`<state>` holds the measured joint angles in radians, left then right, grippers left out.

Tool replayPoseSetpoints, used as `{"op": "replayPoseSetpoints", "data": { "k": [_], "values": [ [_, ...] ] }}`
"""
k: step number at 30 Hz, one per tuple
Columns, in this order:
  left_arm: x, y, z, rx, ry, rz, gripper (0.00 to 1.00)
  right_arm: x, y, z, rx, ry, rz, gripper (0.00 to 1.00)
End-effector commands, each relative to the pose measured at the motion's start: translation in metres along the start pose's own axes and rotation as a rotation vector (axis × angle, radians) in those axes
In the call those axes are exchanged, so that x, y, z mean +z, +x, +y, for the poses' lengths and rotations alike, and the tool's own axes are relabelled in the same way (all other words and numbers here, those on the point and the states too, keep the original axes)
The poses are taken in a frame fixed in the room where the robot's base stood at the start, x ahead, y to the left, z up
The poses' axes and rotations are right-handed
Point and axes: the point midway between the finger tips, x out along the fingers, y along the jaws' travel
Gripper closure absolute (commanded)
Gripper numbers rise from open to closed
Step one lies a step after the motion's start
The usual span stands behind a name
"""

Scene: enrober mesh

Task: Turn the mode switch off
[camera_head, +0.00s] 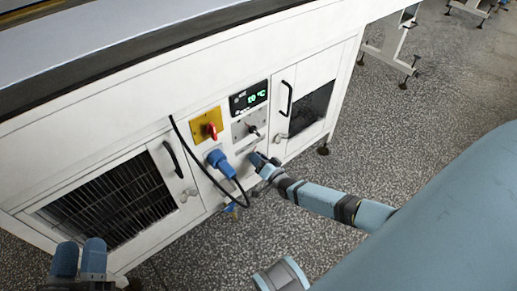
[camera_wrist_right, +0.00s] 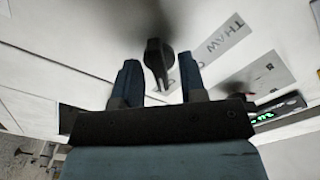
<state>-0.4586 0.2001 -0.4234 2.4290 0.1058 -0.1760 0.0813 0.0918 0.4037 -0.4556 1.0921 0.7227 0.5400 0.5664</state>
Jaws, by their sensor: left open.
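The mode switch is a black knob (camera_wrist_right: 158,62) with a pale pointer line, on the white panel in the right wrist view. A grey label (camera_wrist_right: 213,48) reading THAW is beside it. My right gripper (camera_wrist_right: 158,82) is open, one finger either side of the knob's near end, with gaps visible; I cannot tell how deep the fingers reach. In the head view my right gripper (camera_head: 260,159) is at the panel below the grey switch plate (camera_head: 243,122), and I cannot make out the knob there. My left gripper (camera_head: 80,261) is open and empty at the lower left.
A red knob on a yellow plate (camera_head: 198,122), a green-lit display (camera_head: 248,98) and a blue plug (camera_head: 221,163) with a looping black cable are close by on the panel. Cabinet doors with handles flank them.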

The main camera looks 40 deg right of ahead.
Motion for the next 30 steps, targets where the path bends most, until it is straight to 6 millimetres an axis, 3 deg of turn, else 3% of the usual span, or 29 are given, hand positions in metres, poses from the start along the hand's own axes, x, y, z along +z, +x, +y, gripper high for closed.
{"op": "replayPoseSetpoints", "data": {
  "k": [5,9,20,26,30],
  "values": [
    [0.0,0.0,0.0,0.0,0.0,0.0,0.57,0.0,0.0,0.0,0.0,0.0,0.0,0.64],
    [0.0,0.0,0.0,0.0,0.0,0.0,0.57,0.0,0.0,0.0,0.0,0.0,0.0,0.91],
    [-0.005,0.001,0.001,0.0,0.003,0.009,0.57,0.0,-0.001,-0.001,0.001,-0.052,0.0,0.91],
    [-0.013,0.002,0.001,-0.001,0.01,0.025,0.57,0.0,-0.001,-0.002,0.002,-0.175,0.0,0.91],
    [-0.005,0.0,-0.004,-0.021,0.019,-0.022,0.57,0.0,-0.001,-0.002,0.002,-0.291,-0.001,0.91]
  ]
}}
